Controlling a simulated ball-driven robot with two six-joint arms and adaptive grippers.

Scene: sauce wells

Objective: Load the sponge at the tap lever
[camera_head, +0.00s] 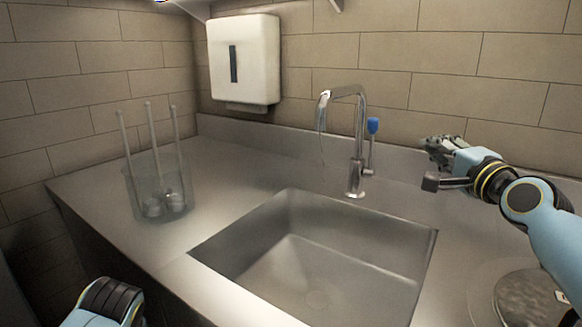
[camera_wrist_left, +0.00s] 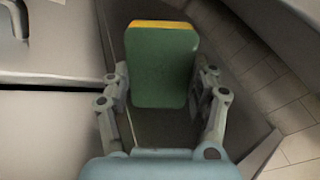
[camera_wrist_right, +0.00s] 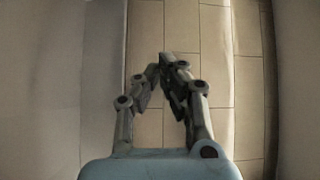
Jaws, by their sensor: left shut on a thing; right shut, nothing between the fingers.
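The sponge (camera_wrist_left: 160,70), green with a yellow edge, is between the fingers of my left gripper (camera_wrist_left: 162,88), which is shut on it. In the head view only part of my left arm shows at the bottom left; the sponge is out of that view. The chrome tap (camera_head: 357,150) stands behind the sink, its blue-tipped lever (camera_head: 372,126) upright on its right side. A thin faint streak hangs below the spout. My right gripper (camera_head: 434,146) is to the right of the lever, apart from it. In the right wrist view its fingers (camera_wrist_right: 164,68) are together and empty.
The sink (camera_head: 330,265) is sunk in the steel counter (camera_head: 245,165). A clear container (camera_head: 135,190) with several upright handles stands at the left. A white dispenser (camera_head: 245,60) hangs on the tiled wall. A round metallic thing (camera_head: 530,295) is at lower right, under my right arm.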

